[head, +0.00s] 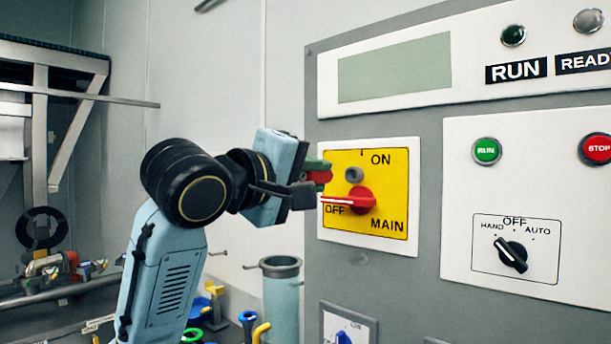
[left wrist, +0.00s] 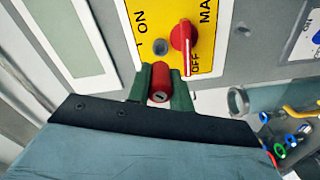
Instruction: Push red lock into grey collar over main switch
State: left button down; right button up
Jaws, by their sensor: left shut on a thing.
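The red lock (head: 322,177) is held between the green-padded fingertips of my left gripper (head: 314,178), just left of the yellow plate. In the left wrist view the lock (left wrist: 160,78) sits between the two fingers (left wrist: 161,88), with its keyhole end towards the camera. The grey collar (head: 354,174) is on the yellow plate, above the main switch; it also shows in the left wrist view (left wrist: 160,46), beyond the lock. The red main switch (head: 362,199) points to OFF. The lock appears apart from the collar. My right gripper is not in view.
The yellow plate (head: 400,180) is on a grey cabinet panel. To its right are the RUN button (head: 487,151), STOP button (head: 596,149) and a black selector (head: 512,256). A blue-grey cylinder (head: 281,300) stands below, near several coloured parts.

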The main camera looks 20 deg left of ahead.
aim_at(329, 175)
pick_arm(q)
jog(key=shift+x, duration=2)
jog(key=shift+w+d+p, duration=0.2)
jog(key=shift+w+p, duration=0.3)
jog(key=shift+p, duration=0.05)
jog(key=shift+p, duration=0.6)
jog(key=shift+p+x, duration=0.4)
jog(key=shift+x, duration=0.55)
jog(key=c, duration=1.2)
grip_release()
jog(key=shift+o, duration=0.2)
jog(key=shift+f, duration=0.1)
